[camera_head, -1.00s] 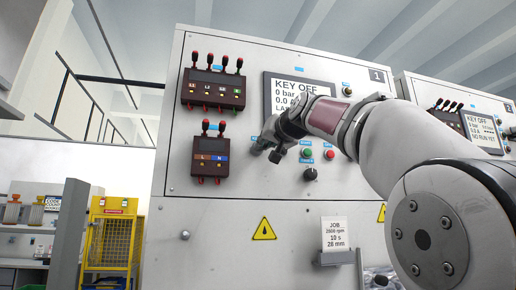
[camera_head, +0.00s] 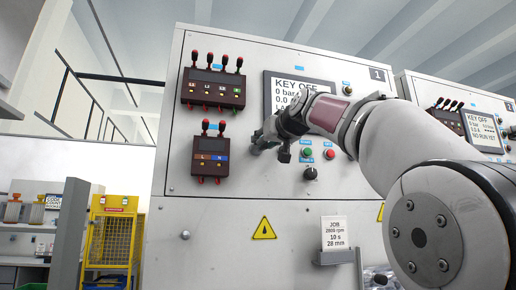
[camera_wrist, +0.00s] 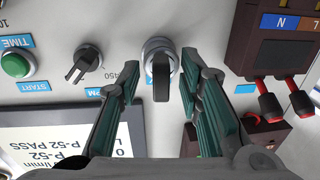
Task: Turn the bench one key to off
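The bench one panel (camera_head: 340,215) is the large grey cabinet with a "1" plate. Its screen (camera_head: 300,82) reads KEY OFF at the top; my gripper covers part of it. The key (camera_wrist: 161,78), with a dark flat head in a round silver lock, shows in the wrist view, its head lying along the picture's vertical. My gripper (camera_wrist: 158,80) is open, with one finger on each side of the key and visible gaps between. In the head view my gripper (camera_head: 268,138) is in front of the panel and hides the key.
A black pointer knob (camera_wrist: 85,62) and a green START button (camera_wrist: 16,66) are left of the key in the wrist view. A dark switch box with red-tipped levers (camera_wrist: 285,50) is close on the right. A job card (camera_head: 334,232) stands below on the panel.

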